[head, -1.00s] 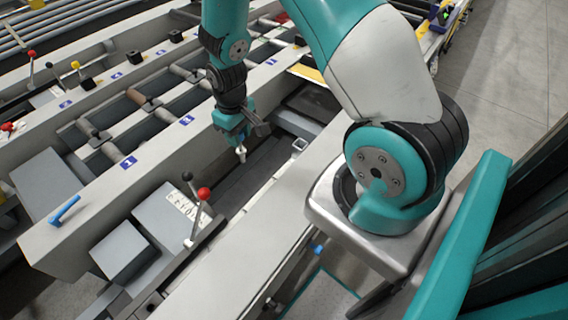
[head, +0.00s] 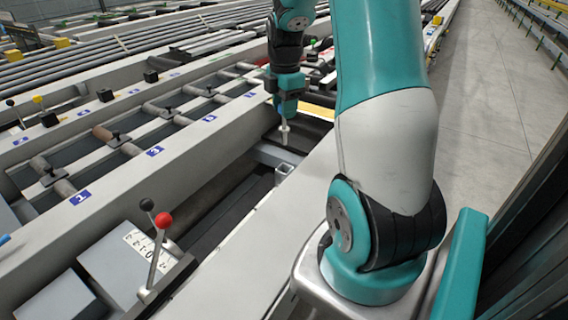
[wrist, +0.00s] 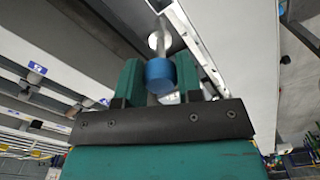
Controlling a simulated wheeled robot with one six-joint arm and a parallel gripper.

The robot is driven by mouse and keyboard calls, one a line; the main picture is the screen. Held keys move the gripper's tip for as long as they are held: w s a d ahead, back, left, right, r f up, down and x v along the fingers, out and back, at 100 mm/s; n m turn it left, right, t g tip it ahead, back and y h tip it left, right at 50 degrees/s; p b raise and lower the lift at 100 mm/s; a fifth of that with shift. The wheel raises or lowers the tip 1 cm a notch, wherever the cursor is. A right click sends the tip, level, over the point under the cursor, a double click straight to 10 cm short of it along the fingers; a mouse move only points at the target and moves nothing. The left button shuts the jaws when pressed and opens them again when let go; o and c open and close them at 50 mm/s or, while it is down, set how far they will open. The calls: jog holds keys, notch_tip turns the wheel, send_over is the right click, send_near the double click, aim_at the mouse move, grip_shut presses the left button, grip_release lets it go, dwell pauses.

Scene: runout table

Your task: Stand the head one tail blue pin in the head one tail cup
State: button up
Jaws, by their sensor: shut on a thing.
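My gripper (head: 287,103) is shut on the blue pin, pointing down. In the wrist view the pin's blue head (wrist: 160,74) sits between the two green fingers, with a pale shaft running from it. In the head view the pin's pale lower part (head: 284,132) hangs below the fingers, roughly upright. A small square, open-topped grey holder (head: 284,170), which looks like the cup, shows just below the pin's tip in the picture. The pin's tip appears clear of it. I cannot tell the exact height or depth between them.
A lever with a red knob (head: 164,220) and one with a black knob (head: 147,204) rise at the front left. A long grey beam (head: 245,240) runs beside the dark trough. Rollers and blue number labels (head: 155,151) lie to the left. The floor at right is clear.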

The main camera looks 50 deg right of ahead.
aim_at(285, 144)
notch_tip(285, 144, down, 14)
jog(key=shift+f, duration=0.15)
dwell(0.3)
jog(key=shift+f, duration=0.15)
jog(key=o, duration=1)
jog(key=shift+c, duration=0.2)
